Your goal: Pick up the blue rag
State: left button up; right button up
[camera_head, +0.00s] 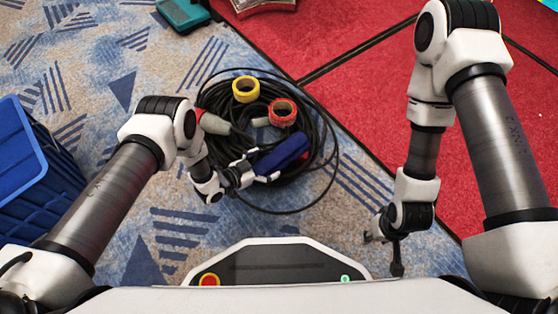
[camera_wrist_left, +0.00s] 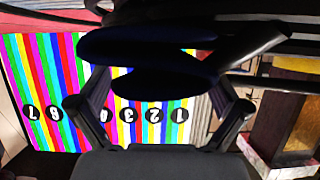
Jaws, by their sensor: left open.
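The blue rag (camera_head: 283,157) is a dark blue, rolled-looking bundle lying on a coil of black cable in the head view. My left gripper (camera_head: 262,168) is open at the rag's left end, with its fingers on either side of that end. I cannot tell whether they touch it. In the left wrist view a very dark blue shape, seemingly the rag (camera_wrist_left: 150,48), lies across the space between the spread fingers of the left gripper (camera_wrist_left: 160,100). My right gripper (camera_head: 383,252) hangs low over the carpet at the right, empty, its fingers apparently spread.
The black cable coil (camera_head: 325,125) lies on the carpet with a yellow tape roll (camera_head: 245,89) and a red tape roll (camera_head: 282,112). A blue crate (camera_head: 22,165) stands at the left. A teal case (camera_head: 182,14) lies at the top. Red flooring (camera_head: 370,95) spreads right.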

aim_at(279, 157)
pick_arm(q)
jog(key=x, duration=0.2)
jog(key=shift+w+d+f+b, duration=0.1)
jog(key=shift+w+f+b, duration=0.05)
jog(key=shift+f+b, duration=0.2)
jog(key=shift+r, duration=0.15)
jog(key=c, duration=1.3)
